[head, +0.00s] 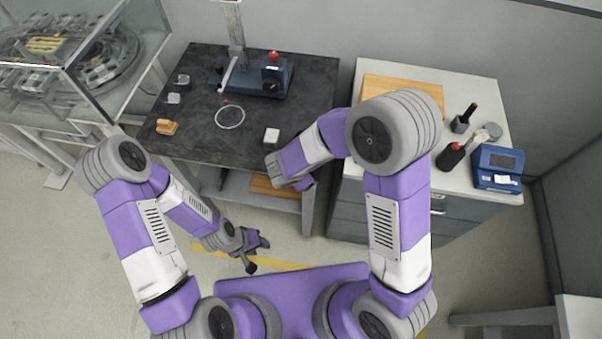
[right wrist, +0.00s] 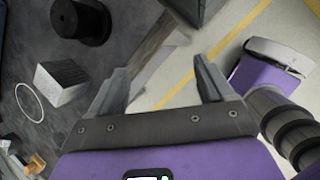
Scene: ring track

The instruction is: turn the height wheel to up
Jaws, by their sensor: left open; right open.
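A black round piece with a smaller raised centre (right wrist: 80,20) stands at the dark tabletop's right edge in the right wrist view. It may be the height wheel; I cannot tell. In the head view my right arm seems to hide it. My right gripper (head: 292,184) is over the table's front edge. In the right wrist view its open, empty fingers (right wrist: 162,75) point past the table edge, apart from the round piece. My left gripper (head: 258,255) is open and empty, low in front of the table over the floor.
A glass case (head: 90,50) stands left, a grey cabinet (head: 345,190) right.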

